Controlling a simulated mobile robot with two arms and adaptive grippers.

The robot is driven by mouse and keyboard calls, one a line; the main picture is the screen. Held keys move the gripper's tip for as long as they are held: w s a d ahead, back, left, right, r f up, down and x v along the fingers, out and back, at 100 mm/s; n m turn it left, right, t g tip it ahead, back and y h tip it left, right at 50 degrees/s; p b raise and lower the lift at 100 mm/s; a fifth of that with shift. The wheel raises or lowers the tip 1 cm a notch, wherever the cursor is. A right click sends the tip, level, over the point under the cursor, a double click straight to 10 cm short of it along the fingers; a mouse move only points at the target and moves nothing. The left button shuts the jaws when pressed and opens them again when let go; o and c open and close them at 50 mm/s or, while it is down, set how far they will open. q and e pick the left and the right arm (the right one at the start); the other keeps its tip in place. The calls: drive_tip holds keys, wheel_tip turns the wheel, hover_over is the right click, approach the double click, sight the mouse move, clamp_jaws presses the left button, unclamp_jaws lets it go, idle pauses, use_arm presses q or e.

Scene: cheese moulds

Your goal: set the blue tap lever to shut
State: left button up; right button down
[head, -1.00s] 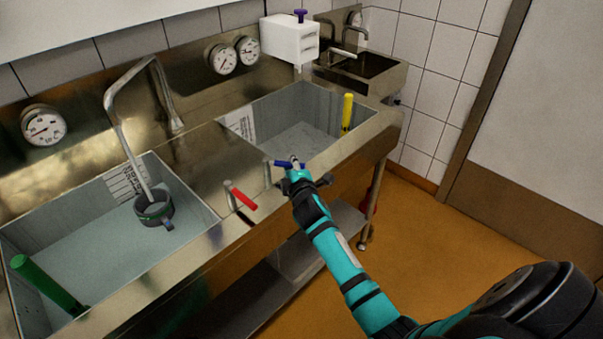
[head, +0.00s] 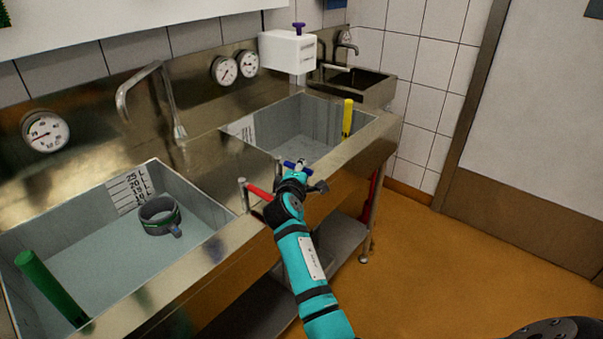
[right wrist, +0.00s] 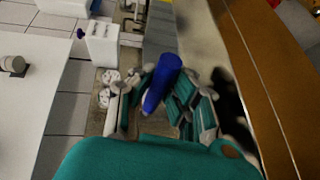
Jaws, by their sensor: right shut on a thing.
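The blue tap lever (head: 289,164) is on the front ledge of the sink, in front of the right basin. My right gripper (head: 296,172) is at the lever from the front, and its fingers partly hide it. In the right wrist view the blue lever (right wrist: 162,82) stands between the two fingers, and the gripper (right wrist: 166,98) is shut on it. The lever's exact angle on its post is hard to tell. My left gripper is not in view.
A red lever (head: 257,191) is just left of my right gripper. The left basin holds a grey mould (head: 160,215) and a green handle (head: 48,286). A yellow handle (head: 347,118) is in the right basin. A white box (head: 288,52) hangs behind. Floor at right is clear.

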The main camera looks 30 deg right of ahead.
drive_tip(key=c, duration=1.2)
unclamp_jaws()
drive_tip(key=shift+c, duration=0.2)
